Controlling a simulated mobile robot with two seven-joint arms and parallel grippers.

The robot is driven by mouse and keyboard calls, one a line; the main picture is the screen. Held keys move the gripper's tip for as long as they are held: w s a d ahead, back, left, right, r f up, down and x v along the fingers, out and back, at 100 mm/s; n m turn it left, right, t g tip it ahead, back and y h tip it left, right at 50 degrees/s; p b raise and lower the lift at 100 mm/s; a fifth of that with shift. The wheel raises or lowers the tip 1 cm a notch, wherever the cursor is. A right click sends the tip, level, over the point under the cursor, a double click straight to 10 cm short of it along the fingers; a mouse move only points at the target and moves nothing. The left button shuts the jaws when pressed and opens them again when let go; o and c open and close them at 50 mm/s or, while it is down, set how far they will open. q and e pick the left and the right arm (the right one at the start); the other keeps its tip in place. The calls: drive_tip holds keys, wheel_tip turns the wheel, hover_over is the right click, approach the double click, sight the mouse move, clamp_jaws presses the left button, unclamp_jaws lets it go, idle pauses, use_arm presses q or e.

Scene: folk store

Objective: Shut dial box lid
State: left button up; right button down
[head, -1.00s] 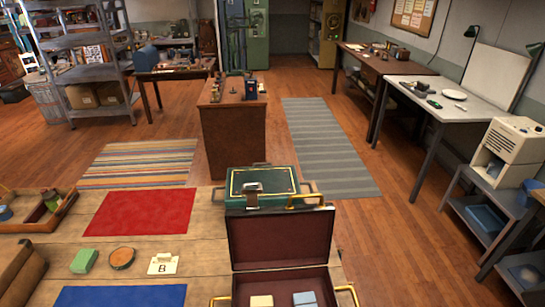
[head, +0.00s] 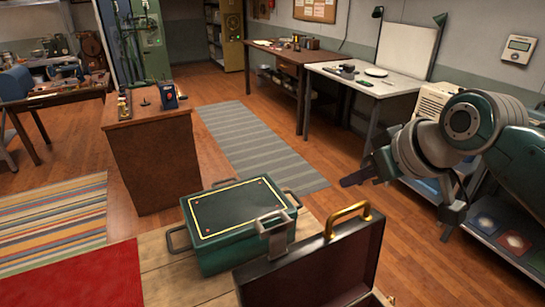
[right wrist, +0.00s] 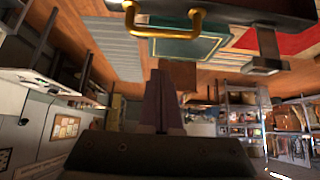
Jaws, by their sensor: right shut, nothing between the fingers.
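A dark case with a maroon lining stands at the bottom of the head view, its lid (head: 330,268) raised open. A brass handle (head: 346,211) and a steel clasp (head: 272,228) are on the lid's upper edge. The case's lower part is mostly out of frame. My right gripper (head: 352,180) is shut and empty, beyond and above the handle, apart from the lid. In the right wrist view my right gripper (right wrist: 163,75) points away from the camera, with the brass handle (right wrist: 165,31) and lid (right wrist: 245,8) at the top. My left gripper is not in view.
A closed green box (head: 235,215) with a yellow line sits just behind the open lid. A brown cabinet (head: 150,155) stands beyond the table. A grey shelf unit (head: 505,235) is at the right, below my arm. Floor with a striped grey rug (head: 255,150) is clear between.

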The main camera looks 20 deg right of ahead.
wheel_tip(320, 180, down, 5)
drive_tip(key=shift+w+r+p, duration=0.15)
drive_tip(key=shift+r+p, duration=0.05)
drive_tip(key=shift+p, duration=0.9)
drive_tip(key=shift+f, duration=0.1)
